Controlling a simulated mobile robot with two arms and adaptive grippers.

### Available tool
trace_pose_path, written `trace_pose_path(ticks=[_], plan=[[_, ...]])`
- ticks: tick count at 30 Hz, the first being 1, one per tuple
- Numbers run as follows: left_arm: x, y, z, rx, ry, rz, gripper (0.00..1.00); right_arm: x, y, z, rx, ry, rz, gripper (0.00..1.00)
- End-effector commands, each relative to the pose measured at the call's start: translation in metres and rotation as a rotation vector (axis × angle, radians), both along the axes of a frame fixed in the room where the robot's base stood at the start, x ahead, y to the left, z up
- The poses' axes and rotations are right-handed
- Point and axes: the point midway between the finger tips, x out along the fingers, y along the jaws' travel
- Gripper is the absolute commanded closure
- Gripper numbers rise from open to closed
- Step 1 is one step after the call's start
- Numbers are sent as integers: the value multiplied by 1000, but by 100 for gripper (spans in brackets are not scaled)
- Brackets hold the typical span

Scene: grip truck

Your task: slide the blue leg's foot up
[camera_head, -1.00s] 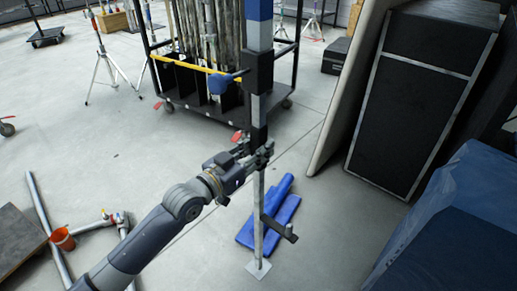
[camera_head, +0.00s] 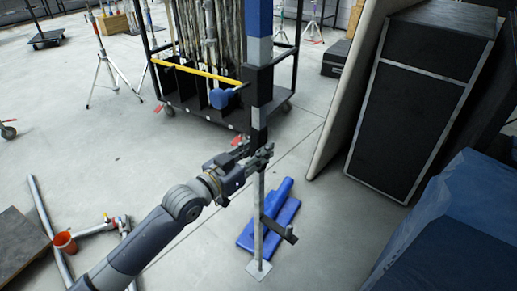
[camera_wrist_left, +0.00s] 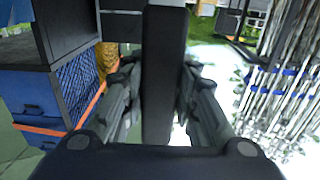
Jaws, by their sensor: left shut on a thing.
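The blue leg (camera_head: 259,18) stands nearly upright in the middle of the head view, blue at the top with a black collar (camera_head: 258,84) below. A blue-headed clamp handle (camera_head: 221,98) sticks out left of the collar. Below, a thin grey tube runs down to the foot, a flat square plate (camera_head: 259,270) at floor level. My left gripper (camera_head: 260,156) is shut on the leg below the collar, at a dark section. In the left wrist view this dark bar (camera_wrist_left: 163,75) stands between the fingers.
Blue padded pieces (camera_head: 270,222) lie on the floor behind the tube. A black wheeled rack (camera_head: 195,112) with poles stands behind. A black case (camera_head: 420,100) and a blue-covered block (camera_head: 450,225) fill the right. An orange cup (camera_head: 64,242) and pipes lie left.

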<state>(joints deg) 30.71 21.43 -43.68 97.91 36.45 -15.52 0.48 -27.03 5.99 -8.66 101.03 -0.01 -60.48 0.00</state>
Motion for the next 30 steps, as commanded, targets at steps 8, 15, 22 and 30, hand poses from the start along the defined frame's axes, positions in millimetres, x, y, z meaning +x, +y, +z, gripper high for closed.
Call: trace_pose_path(ticks=[8,15,22,30], plan=[[1,0,8,-11,-11,1,52,0,0,1,0,0,0,24],[-1,2,5,-7,-7,1,52,0,0,1,0,1,-1,24],[-21,23,3,-4,-6,1,52,0,0,1,0,1,0,24],[-60,63,3,-5,-6,2,52,0,0,1,0,1,0,24]])
